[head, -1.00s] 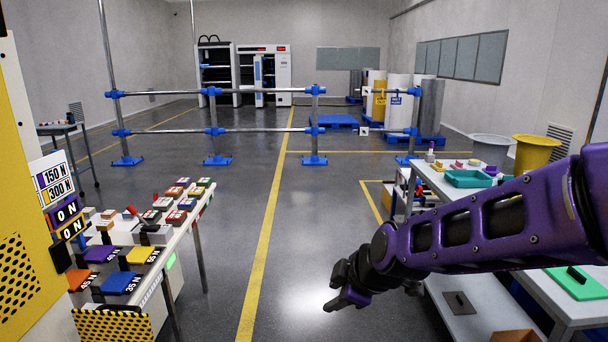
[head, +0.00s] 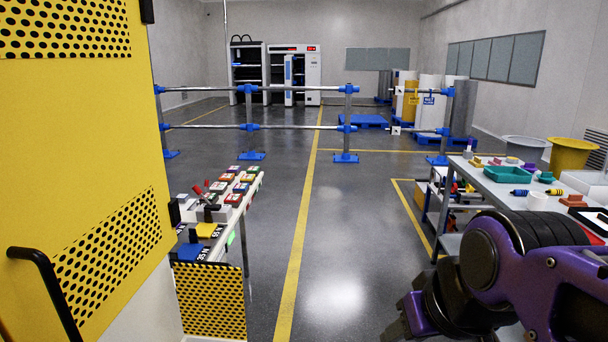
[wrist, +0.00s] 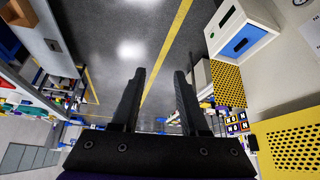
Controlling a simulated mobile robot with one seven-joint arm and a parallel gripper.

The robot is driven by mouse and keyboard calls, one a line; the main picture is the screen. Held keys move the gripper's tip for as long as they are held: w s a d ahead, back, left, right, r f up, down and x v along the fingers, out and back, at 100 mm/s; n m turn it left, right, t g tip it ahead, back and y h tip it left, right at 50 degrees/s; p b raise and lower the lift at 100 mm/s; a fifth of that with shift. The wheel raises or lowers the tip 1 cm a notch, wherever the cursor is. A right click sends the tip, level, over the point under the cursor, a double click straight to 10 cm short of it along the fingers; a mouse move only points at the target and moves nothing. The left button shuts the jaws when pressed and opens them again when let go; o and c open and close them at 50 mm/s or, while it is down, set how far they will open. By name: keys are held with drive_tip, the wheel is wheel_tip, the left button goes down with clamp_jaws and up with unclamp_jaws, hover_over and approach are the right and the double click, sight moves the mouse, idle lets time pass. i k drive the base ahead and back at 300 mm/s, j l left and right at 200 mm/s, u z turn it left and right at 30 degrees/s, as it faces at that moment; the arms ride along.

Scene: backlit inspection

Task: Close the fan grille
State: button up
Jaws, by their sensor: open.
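A yellow perforated panel (head: 210,300) stands upright at the lower left of the head view, beside a yellow cabinet; I take it to be the fan grille. It appears swung out, but its hinge is hidden. A yellow perforated panel also shows in the wrist view (wrist: 228,84), right of the fingers. My gripper (wrist: 159,72) is open and empty in the wrist view, with both dark fingers apart over the floor and touching nothing. In the head view my arm fills the lower right, and I cannot make out the fingertips there.
The yellow cabinet (head: 75,190), with perforated patches and a black handle (head: 45,285), fills the left. A bench of coloured switches (head: 225,205) stands behind the panel. A cluttered table (head: 490,185) is at the right. The floor (head: 335,250) between is clear.

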sight(211, 299)
drive_tip(key=i+l, duration=0.1)
drive_tip(key=i, duration=0.65)
drive_tip(key=i+l, duration=0.15)
drive_tip(key=i, duration=0.6)
drive_tip(key=i+l+u, duration=0.1)
drive_tip(key=i, duration=0.4)
drive_tip(key=i+l+u, duration=0.15)
drive_tip(key=i, duration=0.35)
drive_tip(key=u, duration=2.6)
drive_tip(key=k+l, duration=0.05)
